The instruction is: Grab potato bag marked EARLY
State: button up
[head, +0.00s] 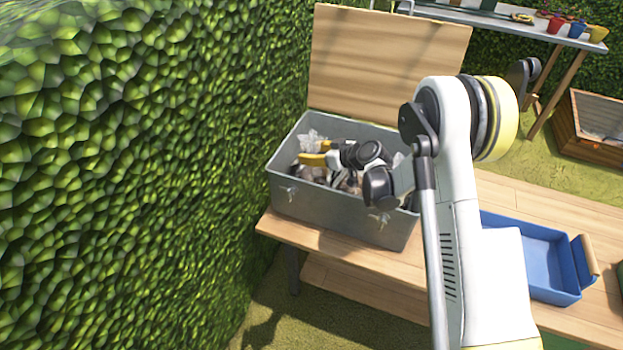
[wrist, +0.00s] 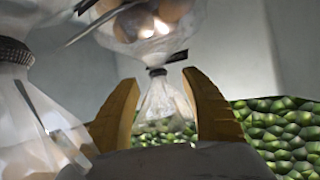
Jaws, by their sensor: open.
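My gripper (wrist: 160,79) is open, its two yellow fingers on either side of a clear plastic bag (wrist: 142,28). The bag holds brown potatoes, and its dark-tied neck and flared plastic end show between the fingers; I cannot tell if they touch. A second clear bag (wrist: 30,115) with a dark tie stands close on the left in the wrist view. In the head view my gripper (head: 312,158) is down inside the grey metal box (head: 330,207), next to crumpled clear plastic (head: 311,138). No EARLY marking is readable on either bag.
The box stands on a wooden bench (head: 480,190), with its wooden lid (head: 385,60) raised behind it. A blue tray (head: 535,262) sits to the right. A green hedge (head: 130,170) rises close on the left. The box walls surround my gripper.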

jog(key=shift+w+a+f, duration=0.15)
jog(key=shift+a, duration=0.05)
jog(key=shift+c, duration=0.5)
grip_shut()
jog(key=shift+r, duration=0.2)
